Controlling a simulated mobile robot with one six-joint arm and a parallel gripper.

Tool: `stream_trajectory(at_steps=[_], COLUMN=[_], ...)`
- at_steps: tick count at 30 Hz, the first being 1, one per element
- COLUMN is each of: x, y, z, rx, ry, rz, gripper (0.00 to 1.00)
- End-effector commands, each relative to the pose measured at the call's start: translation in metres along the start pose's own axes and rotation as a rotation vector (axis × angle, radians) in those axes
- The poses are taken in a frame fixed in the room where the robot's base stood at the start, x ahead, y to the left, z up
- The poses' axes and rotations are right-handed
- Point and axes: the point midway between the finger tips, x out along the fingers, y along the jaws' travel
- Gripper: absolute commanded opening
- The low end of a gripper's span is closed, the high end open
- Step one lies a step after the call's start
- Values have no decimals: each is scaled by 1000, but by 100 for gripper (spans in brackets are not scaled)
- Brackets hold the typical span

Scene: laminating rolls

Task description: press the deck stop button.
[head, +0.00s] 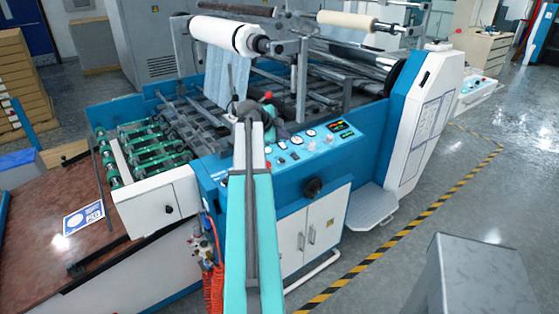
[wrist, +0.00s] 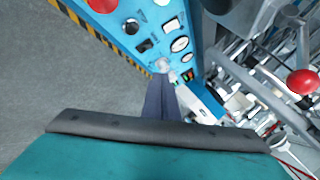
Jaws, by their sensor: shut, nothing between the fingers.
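The blue control panel (head: 318,143) of the laminating machine bears gauges, switches and a small display. In the wrist view the panel (wrist: 120,12) runs across the top, with a large red button (wrist: 103,4) cut by the upper edge. No label reads clearly, so I cannot tell whether this is the deck stop button. My gripper (wrist: 163,76) is shut and empty, its fingertips in front of a small pale knob (wrist: 163,65); I cannot tell whether they touch. In the head view my gripper (head: 250,110) appears over the panel's left part, and my arm hides some of the panel.
A red ball knob (wrist: 302,82) stands among metal bars at the right; it seems to be the red knob (head: 267,96) in the head view. A white film roll (head: 222,33) hangs above the machine. The floor beyond the striped line (head: 400,232) is mostly open.

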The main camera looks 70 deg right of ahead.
Motion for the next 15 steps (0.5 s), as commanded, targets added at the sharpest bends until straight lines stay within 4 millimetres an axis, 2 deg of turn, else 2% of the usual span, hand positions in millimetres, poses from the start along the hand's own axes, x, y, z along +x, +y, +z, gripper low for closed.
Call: stream_trajectory(at_steps=[7, 15], x=[5, 20], y=[5, 17], z=[8, 21], rx=[-4, -4], ry=[-2, -4], rz=[-1, -1], gripper=[0, 0])
